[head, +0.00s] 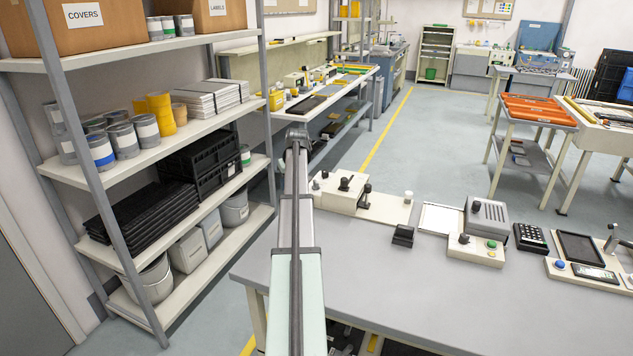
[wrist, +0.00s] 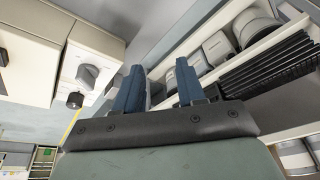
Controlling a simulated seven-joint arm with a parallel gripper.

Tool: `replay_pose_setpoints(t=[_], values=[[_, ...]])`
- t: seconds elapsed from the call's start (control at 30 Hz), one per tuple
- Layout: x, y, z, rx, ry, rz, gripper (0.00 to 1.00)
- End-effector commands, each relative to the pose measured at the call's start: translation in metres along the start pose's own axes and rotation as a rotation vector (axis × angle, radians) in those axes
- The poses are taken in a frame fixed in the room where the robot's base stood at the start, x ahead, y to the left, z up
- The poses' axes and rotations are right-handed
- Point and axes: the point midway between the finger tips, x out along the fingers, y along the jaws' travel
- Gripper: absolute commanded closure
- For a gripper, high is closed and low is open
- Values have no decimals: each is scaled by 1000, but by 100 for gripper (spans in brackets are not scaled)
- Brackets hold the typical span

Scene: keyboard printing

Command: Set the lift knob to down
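A cream control box (head: 345,204) stands at the back left of the grey bench in the head view, with a dark knob (head: 345,184) on top and a black lever (head: 366,194) beside it. The wrist view shows a cream box (wrist: 92,42) at upper left with a grey knob (wrist: 88,75) on a pale plate and a black round knob (wrist: 75,100) below it. Labels are too small to read, so I cannot tell which is the lift knob or its setting. My gripper (wrist: 160,78) is open and empty, apart from the knobs; it is hidden in the head view.
My arm crosses the bench's left edge. A small black block (head: 403,235), a button box (head: 476,250), a grey speaker-like box (head: 487,217) and a keypad (head: 531,237) stand right of the control box. A loaded shelf rack (head: 190,130) is at left. The front bench top (head: 400,295) is clear.

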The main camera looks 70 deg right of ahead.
Motion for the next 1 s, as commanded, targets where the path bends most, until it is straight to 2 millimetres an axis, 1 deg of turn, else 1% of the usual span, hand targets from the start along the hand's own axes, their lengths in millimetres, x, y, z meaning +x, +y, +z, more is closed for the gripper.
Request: replay_pose_setpoints(t=[0.03, 0.1, 0.2, 0.3, 0.4, 0.47, 0.53, 0.67, 1.0], values=[[-19, 28, -7, 16, 16, 12, 61], [-42, 56, -10, 32, 35, 25, 61], [-68, 87, -11, 47, 55, 40, 61], [-84, 106, -11, 57, 66, 50, 61], [-92, 116, -10, 63, 72, 55, 61], [-92, 118, -10, 64, 72, 56, 61], [-87, 118, -10, 64, 72, 56, 61], [-70, 118, -11, 63, 70, 55, 61], [-11, 121, -16, 63, 71, 55, 61]])
